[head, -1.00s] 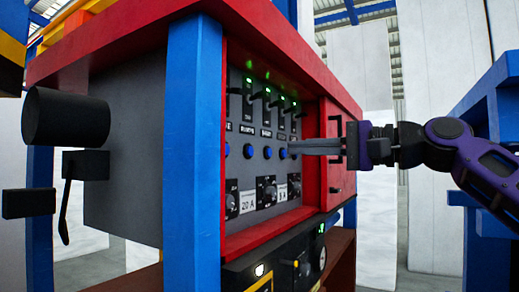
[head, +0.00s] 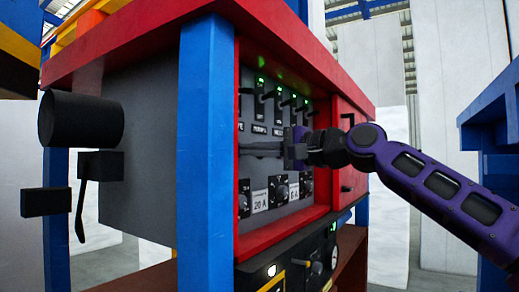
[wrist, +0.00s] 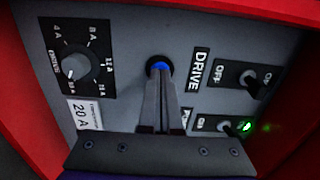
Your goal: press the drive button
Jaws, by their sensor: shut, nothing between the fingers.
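The drive button (wrist: 160,65) is a round blue button in a dark collar, next to the DRIVE label (wrist: 202,70) in the wrist view. My gripper (wrist: 160,82) is shut and empty, its fingertips right at the button and covering its lower part. I cannot tell whether they touch it or if it is pressed in. In the head view my gripper (head: 243,150) reaches across the panel from the right to its left end. There the fingers and the blue post hide the drive button.
In the wrist view a rotary dial (wrist: 78,65) with a 20 A tag (wrist: 86,116) is left of the button. A toggle switch (wrist: 250,80) and a lit green lamp (wrist: 245,127) are right. The red frame (head: 290,232) and blue post (head: 205,150) border the panel.

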